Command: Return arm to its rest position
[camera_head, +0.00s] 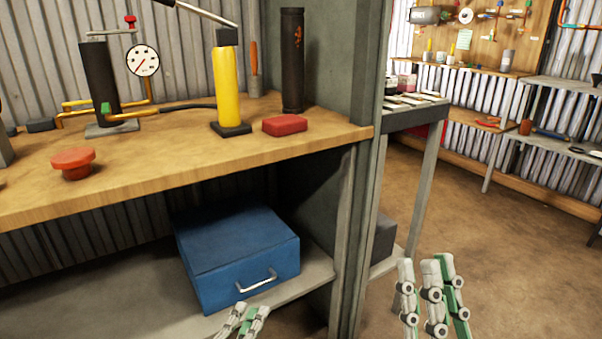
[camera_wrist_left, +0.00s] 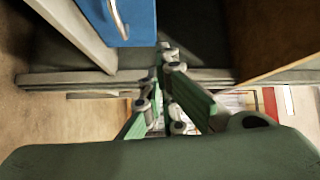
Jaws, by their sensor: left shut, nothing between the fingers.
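My left gripper (camera_head: 247,318) shows at the bottom edge of the head view, in front of the lower shelf and the blue toolbox. In the left wrist view its fingers (camera_wrist_left: 168,60) come together at the tips, with nothing between them. My right gripper (camera_head: 425,262) points up at the lower right of the head view, over the brown floor. It holds nothing that I can see, and its finger gap is hard to judge. Most of both arms is outside the head view.
The blue toolbox (camera_head: 240,255) stands on the lower shelf (camera_head: 90,300). The wooden bench (camera_head: 190,155) above carries a yellow cylinder (camera_head: 226,85), a red block (camera_head: 285,125) and a red knob (camera_head: 73,162). A grey-green post (camera_head: 358,200) stands between the grippers. Open floor (camera_head: 490,240) lies right.

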